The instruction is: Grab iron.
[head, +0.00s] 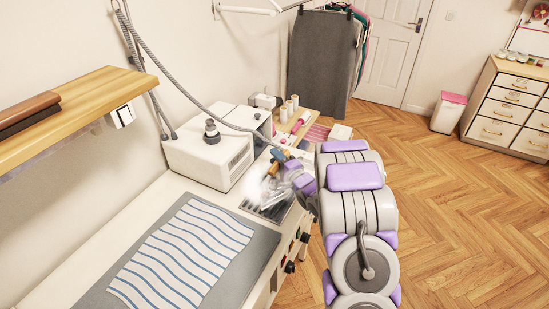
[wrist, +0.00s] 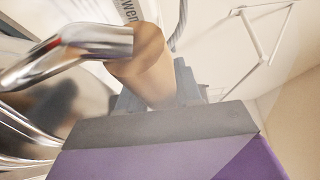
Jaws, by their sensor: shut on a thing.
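The iron (head: 274,170) is in the middle of the head view, over the dark ribbed rest on the ironing station. A white haze beside it partly hides its body. In the wrist view its tan handle (wrist: 150,65) and bent chrome bracket show close up, with part of its shiny body at the left. My gripper (head: 284,164) is at the iron's handle and shut on it. In the wrist view a grey and purple finger of my gripper (wrist: 160,115) lies against the handle. I cannot tell whether the iron touches the rest.
A white steam unit (head: 205,158) stands just left of the iron, with a grey hose running up to the wall. A striped cloth (head: 185,250) lies on the grey board in front. Thread spools (head: 290,107) stand behind. Open wooden floor lies to the right.

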